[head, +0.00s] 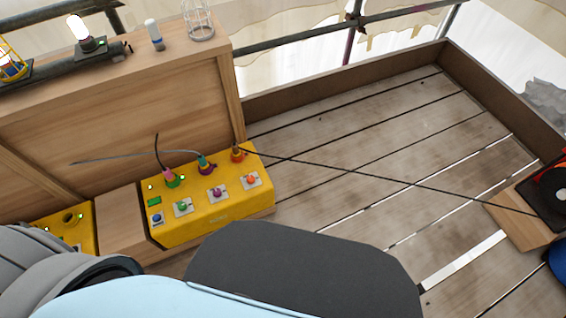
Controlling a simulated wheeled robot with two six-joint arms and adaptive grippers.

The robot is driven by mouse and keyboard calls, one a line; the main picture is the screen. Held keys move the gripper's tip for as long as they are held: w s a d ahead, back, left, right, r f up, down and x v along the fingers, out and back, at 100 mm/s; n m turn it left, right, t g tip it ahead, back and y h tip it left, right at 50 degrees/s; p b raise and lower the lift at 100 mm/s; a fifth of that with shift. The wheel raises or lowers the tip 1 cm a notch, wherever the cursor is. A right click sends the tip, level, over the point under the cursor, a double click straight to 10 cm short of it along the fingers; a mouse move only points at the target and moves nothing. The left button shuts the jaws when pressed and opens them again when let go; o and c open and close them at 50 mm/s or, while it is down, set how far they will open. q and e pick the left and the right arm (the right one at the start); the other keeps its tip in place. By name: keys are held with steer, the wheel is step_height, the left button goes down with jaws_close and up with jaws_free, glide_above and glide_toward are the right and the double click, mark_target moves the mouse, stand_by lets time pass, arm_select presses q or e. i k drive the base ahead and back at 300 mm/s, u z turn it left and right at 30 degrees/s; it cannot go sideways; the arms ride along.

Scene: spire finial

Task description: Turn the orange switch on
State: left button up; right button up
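The orange switch (251,179) is a small orange knob on a white plate at the right end of the yellow control box (212,226). I cannot tell its on or off position. A purple switch (217,192) and a green switch (182,206) sit to its left on similar plates. A dark and light blue part of my body fills the bottom of the view. Neither gripper's fingertips are visible.
A wooden cabinet (110,125) stands behind the box, with a lit bulb (79,28), a spray can (154,35) and a wire cage (198,20) on top. A black cable (380,181) crosses the plank floor to a turntable-like device (552,190) at right. The planks (390,150) are mostly clear.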

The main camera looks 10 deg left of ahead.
mark_target(250, 179)
steer(key=z, duration=0.05)
steer(key=i, duration=1.35)
steer(key=u, duration=0.7)
